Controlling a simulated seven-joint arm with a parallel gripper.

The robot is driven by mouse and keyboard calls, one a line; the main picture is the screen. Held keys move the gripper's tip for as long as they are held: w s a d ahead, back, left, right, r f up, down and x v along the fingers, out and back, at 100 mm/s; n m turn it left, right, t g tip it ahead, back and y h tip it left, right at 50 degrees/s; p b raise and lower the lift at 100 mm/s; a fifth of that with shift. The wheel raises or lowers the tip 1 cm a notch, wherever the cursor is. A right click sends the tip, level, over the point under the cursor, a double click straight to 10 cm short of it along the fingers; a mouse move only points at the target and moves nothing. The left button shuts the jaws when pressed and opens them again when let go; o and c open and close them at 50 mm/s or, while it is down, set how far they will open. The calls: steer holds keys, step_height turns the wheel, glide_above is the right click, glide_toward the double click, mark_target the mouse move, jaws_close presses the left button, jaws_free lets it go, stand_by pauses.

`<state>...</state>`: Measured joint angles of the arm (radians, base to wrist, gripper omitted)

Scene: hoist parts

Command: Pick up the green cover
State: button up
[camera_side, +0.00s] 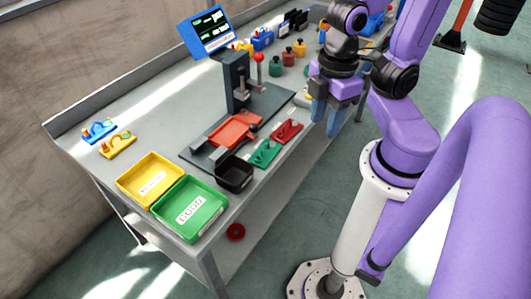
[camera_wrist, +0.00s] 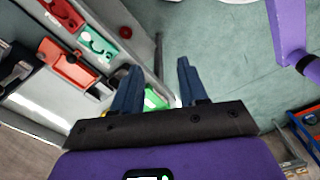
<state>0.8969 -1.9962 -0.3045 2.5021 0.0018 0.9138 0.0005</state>
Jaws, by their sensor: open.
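The green cover (camera_side: 265,152) is a small flat green part with a raised dark detail, lying near the table's front edge, beside a red part of like shape (camera_side: 286,131). In the wrist view a flat green part with a curved shape on it (camera_wrist: 97,47) shows left of the fingers and looks like the same cover. My gripper (camera_side: 326,118) is open and empty, pointing down near the table's front edge, to the right of the cover and apart from it. In the wrist view its two blue fingers (camera_wrist: 158,66) are spread. Another green patch between them is partly hidden.
A black box (camera_side: 235,174) stands left of the cover, with a red tray (camera_side: 234,130) behind it. A press with a red knob (camera_side: 259,58) rises behind. Yellow (camera_side: 133,181) and green (camera_side: 188,230) bins stand at the left end. Several weights stand at the back.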

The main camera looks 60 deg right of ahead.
steer(key=shift+c, duration=0.4)
steer(key=n, duration=0.6)
glide_above(265, 144)
step_height(265, 144, down, 6)
step_height(265, 144, down, 11)
steer(key=shift+s, duration=0.1)
steer(key=shift+d+f, duration=0.1)
steer(key=shift+f, duration=2.75)
jaws_close()
